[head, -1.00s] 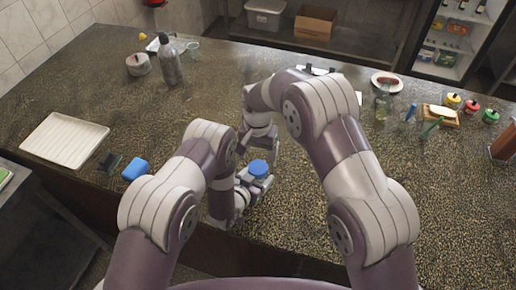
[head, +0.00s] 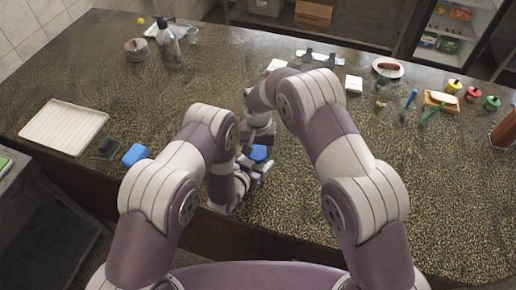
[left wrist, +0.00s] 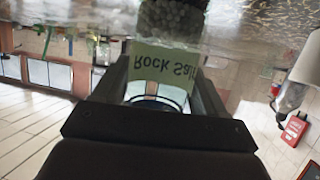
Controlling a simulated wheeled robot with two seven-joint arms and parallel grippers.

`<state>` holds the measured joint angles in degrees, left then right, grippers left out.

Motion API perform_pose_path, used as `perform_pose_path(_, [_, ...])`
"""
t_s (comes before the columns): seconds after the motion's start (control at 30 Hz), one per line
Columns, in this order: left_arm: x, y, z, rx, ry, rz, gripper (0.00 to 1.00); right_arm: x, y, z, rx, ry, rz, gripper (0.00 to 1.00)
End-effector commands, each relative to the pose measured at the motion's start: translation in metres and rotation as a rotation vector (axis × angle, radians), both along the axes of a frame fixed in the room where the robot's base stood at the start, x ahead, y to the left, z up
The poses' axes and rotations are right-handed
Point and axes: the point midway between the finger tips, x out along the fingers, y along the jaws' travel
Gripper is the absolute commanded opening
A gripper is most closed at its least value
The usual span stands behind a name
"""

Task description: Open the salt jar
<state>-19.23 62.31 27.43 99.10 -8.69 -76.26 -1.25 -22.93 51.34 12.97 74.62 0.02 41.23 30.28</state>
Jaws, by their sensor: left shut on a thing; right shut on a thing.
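The salt jar (left wrist: 165,65) shows in the left wrist view, upside down in the picture, with a pale green "Rock Salt" label and a clear body with grains in it. My left gripper (left wrist: 162,82) is shut on its body, a finger on each side. In the head view the jar's blue lid (head: 260,152) shows above my left gripper (head: 250,176), and the body is mostly hidden. My right gripper (head: 257,158) is at the lid, shut on it, and partly covers it. I cannot tell whether the lid has come loose from the jar.
A bottle (head: 168,47) stands at the back left. Small jars, a plate (head: 387,68) and a wooden tray (head: 440,101) stand at the right.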

Motion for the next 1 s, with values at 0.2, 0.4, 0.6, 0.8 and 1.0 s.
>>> perform_pose_path(0.2, [0.000, 0.000, 0.000, 0.000, 0.000, 0.000, 0.00, 0.000, 0.000, 0.000, 0.001, 0.000, 0.375, 0.25])
perform_pose_path(0.4, [0.000, 0.000, 0.000, 0.000, 0.001, 0.000, 0.00, 0.000, 0.000, 0.000, 0.001, 0.000, 0.401, 0.25])
perform_pose_path(0.6, [0.000, 0.000, 0.000, 0.000, 0.001, 0.000, 0.00, 0.000, 0.000, 0.000, 0.001, 0.000, 0.399, 0.87])
perform_pose_path(0.8, [0.000, 0.000, 0.000, 0.000, 0.001, 0.000, 0.00, 0.000, 0.000, 0.000, 0.001, 0.000, 0.398, 0.87])
perform_pose_path(1.0, [0.000, 0.000, 0.000, 0.000, 0.001, 0.000, 0.00, 0.001, 0.000, 0.017, 0.002, -0.004, 0.398, 0.87])
